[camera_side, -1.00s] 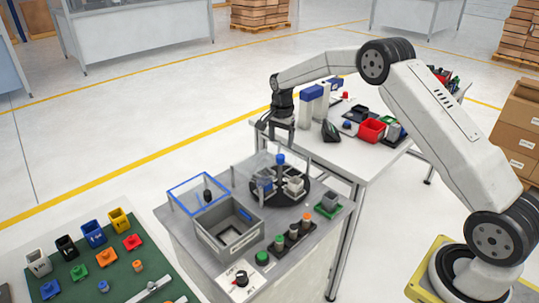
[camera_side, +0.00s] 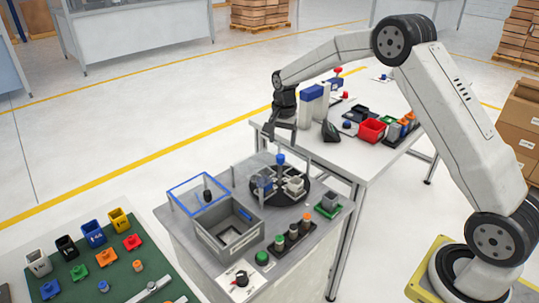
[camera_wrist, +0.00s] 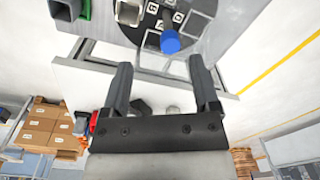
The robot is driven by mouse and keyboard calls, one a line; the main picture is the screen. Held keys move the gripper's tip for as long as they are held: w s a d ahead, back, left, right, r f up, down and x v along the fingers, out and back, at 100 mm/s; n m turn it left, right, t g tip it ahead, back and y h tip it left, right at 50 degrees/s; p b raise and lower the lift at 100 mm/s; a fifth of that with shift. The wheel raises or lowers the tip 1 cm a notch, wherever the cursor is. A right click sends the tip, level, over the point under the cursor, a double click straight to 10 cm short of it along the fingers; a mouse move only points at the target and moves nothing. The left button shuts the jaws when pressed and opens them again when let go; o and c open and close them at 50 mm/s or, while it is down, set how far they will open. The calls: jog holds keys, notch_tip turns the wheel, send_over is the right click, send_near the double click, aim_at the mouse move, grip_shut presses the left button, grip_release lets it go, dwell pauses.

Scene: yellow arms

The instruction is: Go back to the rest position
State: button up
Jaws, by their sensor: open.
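My gripper (camera_side: 284,133) is open and empty in the side view, held in the air above the far edge of the grey cabinet and beside the white table. In the wrist view its two dark fingers (camera_wrist: 160,88) stand apart with nothing between them. Below it is a round black turntable (camera_side: 268,198) with a blue-topped post (camera_side: 281,160) and small grey and blue containers on it. The blue knob also shows in the wrist view (camera_wrist: 170,42), beyond the fingertips.
The white table (camera_side: 385,160) holds a red bin (camera_side: 371,130), a blue-topped device (camera_side: 312,93) and several small parts. A grey tray (camera_side: 228,230) and a blue-edged clear lid (camera_side: 200,190) are on the cabinet. A green board (camera_side: 120,275) with colored cups lies at lower left.

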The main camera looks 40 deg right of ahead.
jog(key=s+a+n+t, duration=0.1)
jog(key=s+a+n, duration=0.25)
jog(key=s, duration=0.55)
jog(key=s+a+n, duration=0.3)
jog(key=s+n, duration=0.2)
jog(key=s, duration=0.3)
jog(key=s+a+n+t, duration=0.1)
jog(key=s+a+n, duration=0.3)
jog(key=s, duration=0.5)
jog(key=m+g, duration=0.2)
jog(key=m, duration=0.1)
send_over(280, 156)
jog(key=shift+d+f, duration=0.1)
jog(key=shift+f, duration=0.4)
jog(key=shift+f, duration=3.9)
grip_shut()
